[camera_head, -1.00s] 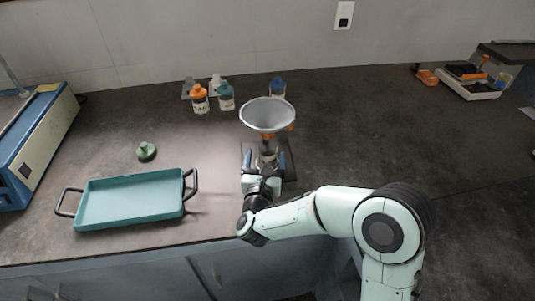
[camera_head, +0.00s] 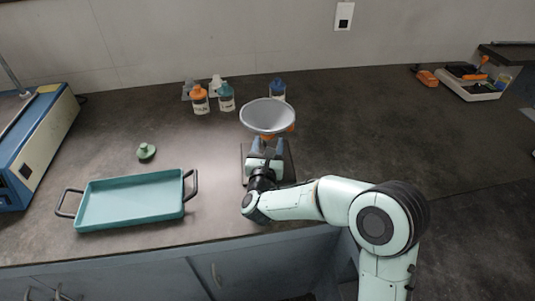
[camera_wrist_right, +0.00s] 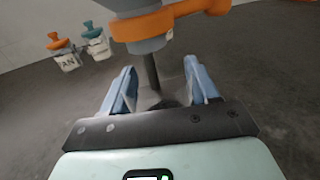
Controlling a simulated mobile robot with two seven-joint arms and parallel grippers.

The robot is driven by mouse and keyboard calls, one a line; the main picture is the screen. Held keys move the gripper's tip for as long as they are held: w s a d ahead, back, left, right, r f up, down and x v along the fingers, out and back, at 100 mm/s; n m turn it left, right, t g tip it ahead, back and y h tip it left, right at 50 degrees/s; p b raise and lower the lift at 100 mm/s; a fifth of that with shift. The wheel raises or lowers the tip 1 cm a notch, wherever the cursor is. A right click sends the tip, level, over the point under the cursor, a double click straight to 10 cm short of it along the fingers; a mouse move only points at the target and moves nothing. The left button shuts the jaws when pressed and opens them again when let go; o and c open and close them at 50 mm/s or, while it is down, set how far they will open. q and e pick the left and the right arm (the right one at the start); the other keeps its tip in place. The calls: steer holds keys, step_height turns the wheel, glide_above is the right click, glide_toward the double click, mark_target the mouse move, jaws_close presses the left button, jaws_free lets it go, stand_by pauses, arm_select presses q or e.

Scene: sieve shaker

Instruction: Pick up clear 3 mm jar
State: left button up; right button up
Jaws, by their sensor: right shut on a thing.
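My right gripper (camera_head: 265,150) is under the grey funnel (camera_head: 267,115), at the funnel stand. In the right wrist view my right gripper (camera_wrist_right: 160,68) has its two blue fingers on either side of a faint see-through body, the clear jar (camera_wrist_right: 174,78). The gripper is shut on it. The jar is right below the funnel's outlet, and the stand's dark post shows behind it. In the head view the gripper hides the jar. Its 3 mm label cannot be read. My left gripper is not in view.
An orange ring (camera_wrist_right: 185,15) holds the funnel close above my fingers. Jars with orange (camera_head: 200,100), teal (camera_head: 226,97) and blue (camera_head: 278,88) lids stand behind. A teal tray (camera_head: 130,214) and a green knobbed lid (camera_head: 146,151) are left.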

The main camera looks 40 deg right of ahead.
steer(key=shift+r, duration=0.15)
steer(key=shift+r, duration=0.25)
steer(key=v, duration=1.2)
steer(key=r+v, duration=0.1)
steer(key=v, duration=0.5)
